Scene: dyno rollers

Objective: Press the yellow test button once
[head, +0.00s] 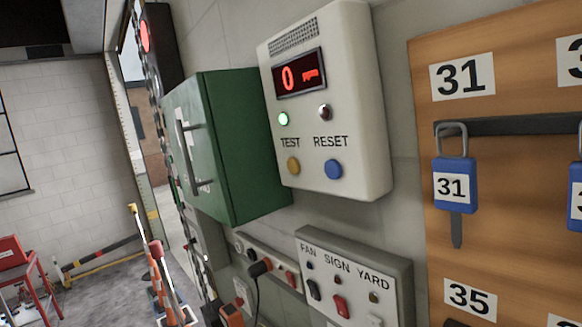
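The yellow test button (293,166) sits under the word TEST on a pale wall box (358,120), in the upper middle of the head view. A blue button (334,169) is to its right under RESET. A green lamp (284,119) glows above TEST, and a dark red lamp (325,111) above RESET looks unlit. A red display (299,76) above them shows a 0 and a second, partly formed sign. Nothing covers the yellow button. I cannot make out my gripper in this view.
A green cabinet (243,150) juts out left of the box. Below is a grey switch panel (395,268) marked FAN, SIGN, YARD, beside a socket strip with a plug (259,268).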

